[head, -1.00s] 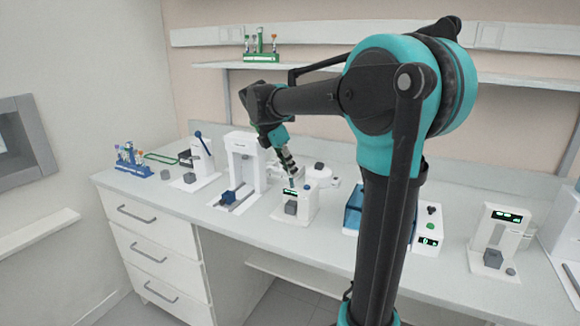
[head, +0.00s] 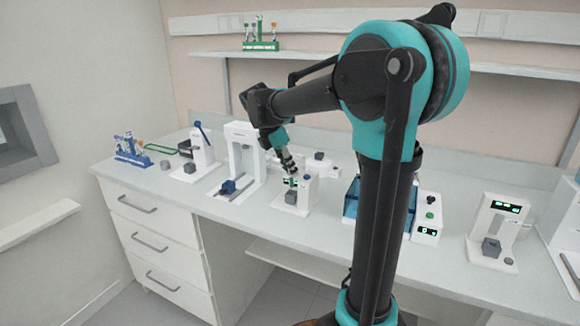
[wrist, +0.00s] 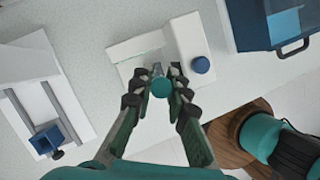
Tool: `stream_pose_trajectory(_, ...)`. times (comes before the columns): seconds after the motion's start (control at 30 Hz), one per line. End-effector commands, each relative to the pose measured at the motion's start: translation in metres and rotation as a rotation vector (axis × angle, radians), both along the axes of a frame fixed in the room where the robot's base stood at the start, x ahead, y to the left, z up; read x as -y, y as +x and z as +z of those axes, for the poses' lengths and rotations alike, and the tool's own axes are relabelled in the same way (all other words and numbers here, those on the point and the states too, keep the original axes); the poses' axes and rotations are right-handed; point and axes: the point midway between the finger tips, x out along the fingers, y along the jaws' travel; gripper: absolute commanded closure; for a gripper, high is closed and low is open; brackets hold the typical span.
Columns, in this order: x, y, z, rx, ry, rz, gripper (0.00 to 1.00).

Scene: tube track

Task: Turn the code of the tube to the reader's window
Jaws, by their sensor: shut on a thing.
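In the wrist view, my gripper (wrist: 160,82) is shut on a tube, seen from above by its round teal cap (wrist: 161,88). The cap hides most of the tube, and its code does not show. In the head view, my gripper (head: 291,170) points down over the small white reader (head: 305,196) with a lit green display. The reader also shows in the wrist view (wrist: 190,42), just beyond the fingertips. I cannot tell whether the tube touches the reader, or which way its code faces.
A white press-like device (head: 241,150) with a blue block stands left of the reader. A blue bin (head: 351,200) is to the right, partly behind my arm. A rack of tubes (head: 131,152) stands at the bench's far left. Another white device (head: 494,225) is at the right.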

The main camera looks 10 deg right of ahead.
Motion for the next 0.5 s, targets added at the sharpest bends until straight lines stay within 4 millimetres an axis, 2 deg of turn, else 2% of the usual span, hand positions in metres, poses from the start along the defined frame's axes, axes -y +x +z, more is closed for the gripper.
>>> stream_pose_trajectory(0.5, 0.000, 0.000, -0.019, 0.000, 0.000, 0.000, 1.00)
